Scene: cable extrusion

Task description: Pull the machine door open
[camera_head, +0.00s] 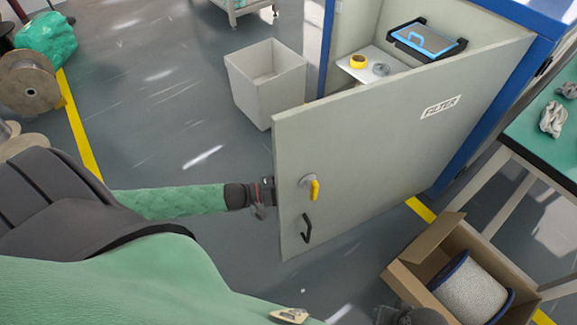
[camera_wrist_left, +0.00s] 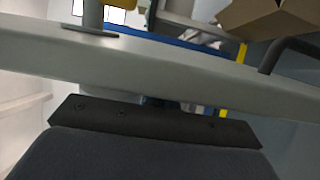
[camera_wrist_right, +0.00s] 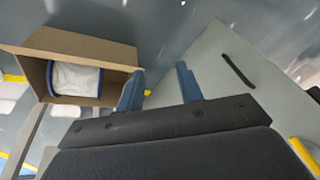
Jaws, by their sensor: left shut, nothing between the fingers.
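The grey machine door (camera_head: 390,150) stands swung open from the blue-framed cabinet, with a FILTER label, a yellow latch (camera_head: 314,189) and a black handle (camera_head: 307,229) on its face. My left gripper (camera_head: 268,192) is at the door's free left edge, its fingers mostly hidden. In the left wrist view the door's edge (camera_wrist_left: 190,70) crosses just in front of the gripper (camera_wrist_left: 155,103); I cannot tell whether they touch. The left gripper is shut and holds nothing. My right gripper (camera_wrist_right: 160,88) is open and empty, apart from the door, whose face and handle (camera_wrist_right: 238,71) show beyond it.
A cardboard box (camera_head: 412,268) with a cable spool (camera_head: 470,293) stands at the lower right, beside a green-topped table (camera_head: 540,135). A grey bin (camera_head: 262,85) stands left of the cabinet. Inside the cabinet are a shelf and a black-and-blue case (camera_head: 425,40).

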